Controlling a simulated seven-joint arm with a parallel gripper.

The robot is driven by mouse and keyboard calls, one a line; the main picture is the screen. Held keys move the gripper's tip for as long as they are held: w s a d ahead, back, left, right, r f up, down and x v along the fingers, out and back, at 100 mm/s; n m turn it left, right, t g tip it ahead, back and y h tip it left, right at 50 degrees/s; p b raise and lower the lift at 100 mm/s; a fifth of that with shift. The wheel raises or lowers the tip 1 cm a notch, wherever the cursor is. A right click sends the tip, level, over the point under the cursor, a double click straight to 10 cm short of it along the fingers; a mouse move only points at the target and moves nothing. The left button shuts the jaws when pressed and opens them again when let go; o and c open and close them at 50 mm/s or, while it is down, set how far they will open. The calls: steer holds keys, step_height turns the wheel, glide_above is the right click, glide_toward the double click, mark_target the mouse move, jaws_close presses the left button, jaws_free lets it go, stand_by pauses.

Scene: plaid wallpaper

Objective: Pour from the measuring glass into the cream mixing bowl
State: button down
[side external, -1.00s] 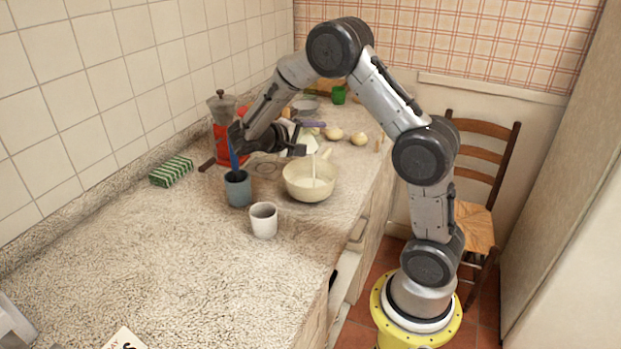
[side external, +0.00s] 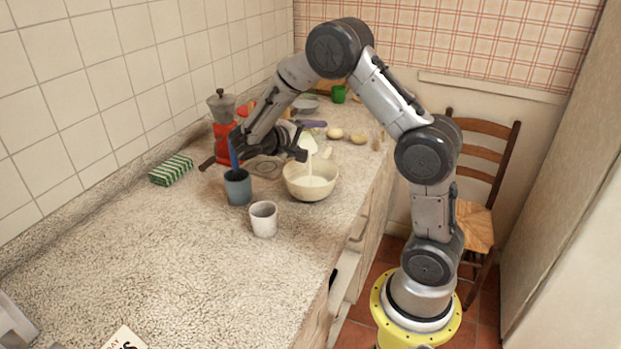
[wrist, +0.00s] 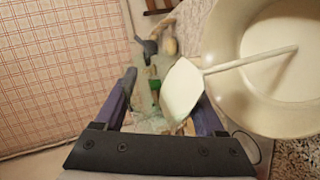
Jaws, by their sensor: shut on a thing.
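My gripper (side external: 300,150) is shut on the clear measuring glass (side external: 307,143), which is tipped over above the cream mixing bowl (side external: 296,186). White liquid runs from the glass in a thin stream into the bowl, where a white pool (side external: 313,181) shows. In the wrist view the glass (wrist: 181,92) sits between my two fingers, with white liquid gathered toward its pouring side. The stream reaches across to the bowl (wrist: 222,47) at the upper right. My fingers and wrist hide part of the glass in the side view.
A blue-grey cup (side external: 238,189) and a white cup (side external: 263,220) stand close to the bowl. A red moka pot (side external: 222,130) and a green striped sponge (side external: 171,170) are near the wall. The front counter is largely clear.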

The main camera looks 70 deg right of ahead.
steer(key=shift+a+r+m, duration=0.1)
steer(key=shift+r+m, duration=0.15)
steer(key=shift+m, duration=0.15)
stand_by(0.6)
steer(key=shift+s+a+f+m+t+h+p, duration=0.2)
steer(key=shift+f+m+h, duration=0.15)
steer(key=shift+m+h, duration=0.15)
steer(key=shift+s+a+f+m+t+h+p, duration=0.1)
steer(key=shift+s+f+m+h, duration=0.05)
steer(key=shift+f+m+h, duration=0.3)
stand_by(1.1)
steer(key=shift+w+d+r+n+y, duration=0.2)
steer(key=shift+d+r+n+y, duration=0.05)
steer(key=shift+r+n+y, duration=0.35)
steer(key=shift+d+r+n, duration=0.1)
steer(key=shift+r+n, duration=0.1)
steer(key=shift+n, duration=0.05)
steer(key=shift+w+y, duration=0.1)
steer(key=shift+y, duration=0.15)
